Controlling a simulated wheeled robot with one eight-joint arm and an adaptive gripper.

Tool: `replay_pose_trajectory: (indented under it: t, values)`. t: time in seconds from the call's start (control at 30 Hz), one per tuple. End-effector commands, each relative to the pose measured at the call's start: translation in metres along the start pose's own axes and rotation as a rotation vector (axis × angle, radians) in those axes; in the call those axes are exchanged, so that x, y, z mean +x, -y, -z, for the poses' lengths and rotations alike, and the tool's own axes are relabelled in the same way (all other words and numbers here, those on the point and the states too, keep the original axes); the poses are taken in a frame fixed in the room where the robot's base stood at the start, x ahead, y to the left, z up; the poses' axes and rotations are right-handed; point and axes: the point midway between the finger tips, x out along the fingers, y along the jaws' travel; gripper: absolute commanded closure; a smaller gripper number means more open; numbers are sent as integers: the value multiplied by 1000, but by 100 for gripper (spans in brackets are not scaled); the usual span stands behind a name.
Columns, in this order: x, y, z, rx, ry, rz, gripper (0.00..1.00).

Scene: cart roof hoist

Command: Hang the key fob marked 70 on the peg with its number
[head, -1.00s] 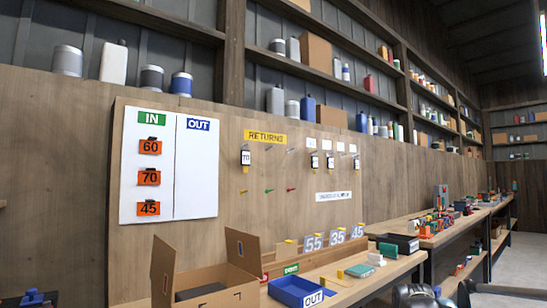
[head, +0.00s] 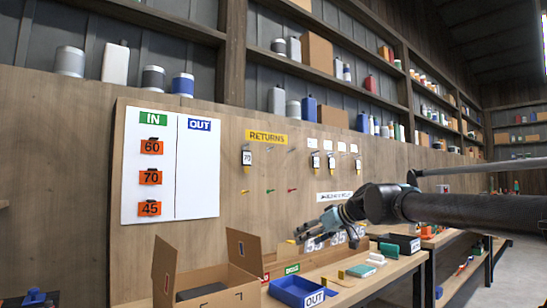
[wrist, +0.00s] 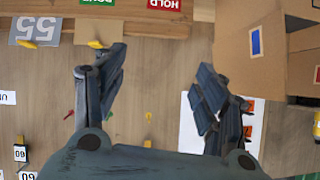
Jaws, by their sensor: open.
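A white key fob with a black top (head: 246,157) hangs below the yellow RETURNS label on the wooden wall; its small number looks like 70. To its right, several pegs sit under small white labels, and some carry similar fobs (head: 315,161); their numbers are too small to read. My gripper (head: 302,232) is below and right of the fob, apart from it, above the bench. In the wrist view my gripper (wrist: 162,62) is open and empty. A fob reading 60 (wrist: 20,153) shows upside down at that view's left edge.
An IN/OUT board (head: 196,170) with orange 60, 70 and 45 tags hangs left. An open cardboard box (head: 205,285), a blue OUT tray (head: 297,290) and grey number plates (wrist: 35,30) are on the bench below. The wall in front of the pegs is clear.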

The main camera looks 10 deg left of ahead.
Motion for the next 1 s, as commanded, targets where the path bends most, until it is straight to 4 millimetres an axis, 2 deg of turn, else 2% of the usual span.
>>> replay_pose_trajectory:
  t: [0.03, 0.3, 0.4, 0.5, 0.6, 0.7, 0.87, 1.0]
  values:
    - [3, 7, 36, -28, -56, 21, 35]
    - [8, 37, 211, -133, -357, 40, 35]
    - [9, 45, 263, -147, -438, 20, 35]
    - [10, 49, 302, -150, -492, -6, 35]
    - [11, 52, 324, -151, -520, -26, 35]
    - [12, 52, 334, -149, -532, -37, 35]
    - [21, 52, 342, -150, -535, -40, 35]
    - [36, 52, 350, -150, -534, -40, 35]
